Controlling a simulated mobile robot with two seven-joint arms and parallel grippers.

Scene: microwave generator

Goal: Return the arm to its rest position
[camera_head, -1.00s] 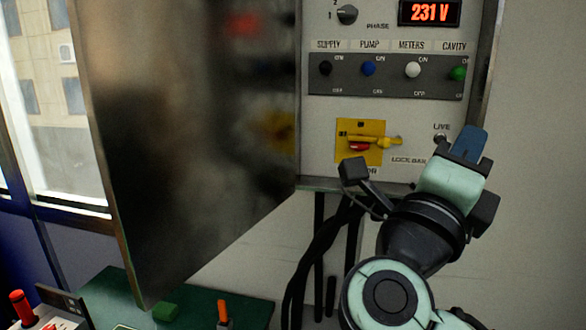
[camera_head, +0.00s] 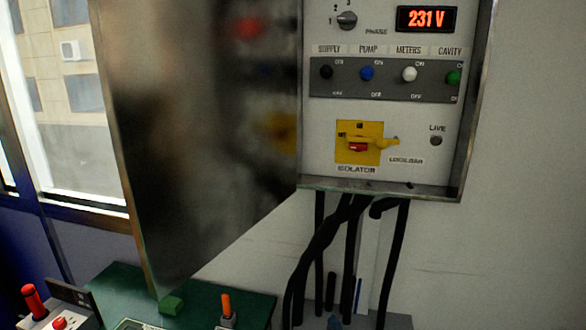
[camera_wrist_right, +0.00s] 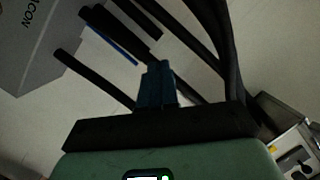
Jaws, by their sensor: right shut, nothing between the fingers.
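The rest of my right arm is out of the head view. My left gripper is not in view.
An open cabinet (camera_head: 380,178) with a yellow isolator (camera_head: 350,150), several switches and a 231 V display (camera_head: 427,19) is on the wall. Its large door (camera_head: 200,150) swings out to the left. Black cables (camera_head: 395,250) hang below. A green bench (camera_head: 120,285) is at lower left.

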